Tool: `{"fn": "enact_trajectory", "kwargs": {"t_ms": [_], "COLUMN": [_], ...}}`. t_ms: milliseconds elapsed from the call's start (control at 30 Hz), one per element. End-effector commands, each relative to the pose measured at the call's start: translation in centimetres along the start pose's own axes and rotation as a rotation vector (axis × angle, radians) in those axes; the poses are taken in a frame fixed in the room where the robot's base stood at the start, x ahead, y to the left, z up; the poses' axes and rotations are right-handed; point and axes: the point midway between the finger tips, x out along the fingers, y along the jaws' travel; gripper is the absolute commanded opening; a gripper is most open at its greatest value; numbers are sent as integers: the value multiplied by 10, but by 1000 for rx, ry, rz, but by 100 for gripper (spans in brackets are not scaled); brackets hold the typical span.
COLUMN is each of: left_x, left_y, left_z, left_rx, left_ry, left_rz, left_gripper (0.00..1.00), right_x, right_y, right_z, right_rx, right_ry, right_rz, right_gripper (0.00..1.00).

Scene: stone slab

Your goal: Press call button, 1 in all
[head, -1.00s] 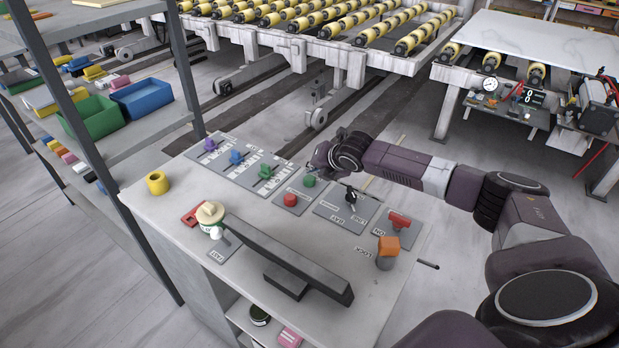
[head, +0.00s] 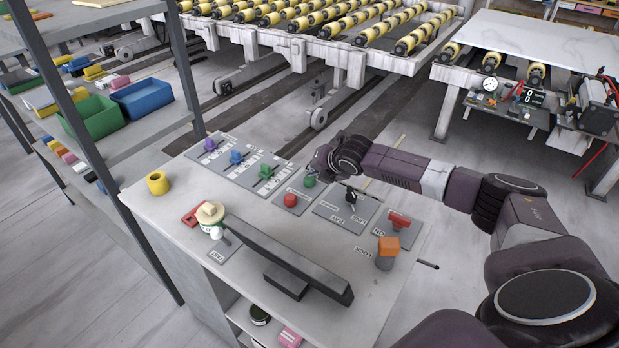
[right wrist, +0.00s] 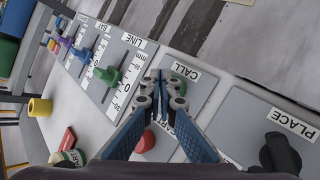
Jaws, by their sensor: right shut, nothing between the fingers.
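The call button is a green button (head: 309,182) on a grey plate on the console. In the right wrist view the green button (right wrist: 186,72) sits beside the CALL label, partly behind my fingers. My right gripper (right wrist: 160,77) is shut and empty, its fingertips overlapping the left side of the green button in that view. Whether they touch it I cannot tell. In the head view the right gripper (head: 318,166) is just above and behind the button, with its fingertips hard to make out. My left gripper is not in view.
A red button (head: 290,201) shares the plate. A black knob (head: 351,197) and a red switch (head: 399,221) are to the right, coloured sliders (head: 236,158) to the left. A dark bar (head: 285,262) lies raised across the console front. An orange-topped post (head: 388,245) stands near right.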

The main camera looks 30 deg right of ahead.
Motion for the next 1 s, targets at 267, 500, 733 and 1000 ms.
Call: {"fn": "enact_trajectory", "kwargs": {"t_ms": [267, 500, 733, 1000], "left_x": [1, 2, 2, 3], "left_y": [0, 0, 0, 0], "left_z": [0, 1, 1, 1], "left_rx": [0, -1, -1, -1], "left_ry": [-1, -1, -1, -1], "left_rz": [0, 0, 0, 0], "left_gripper": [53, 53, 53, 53], "right_x": [2, 4, 6, 9], "right_y": [-2, -3, -5, -6], "right_z": [-2, -3, -5, -7], "right_rx": [0, 0, 0, 0], "right_ry": [0, 1, 1, 2], "right_rz": [0, 0, 0, -1], "right_gripper": [0, 0, 0, 0]}}
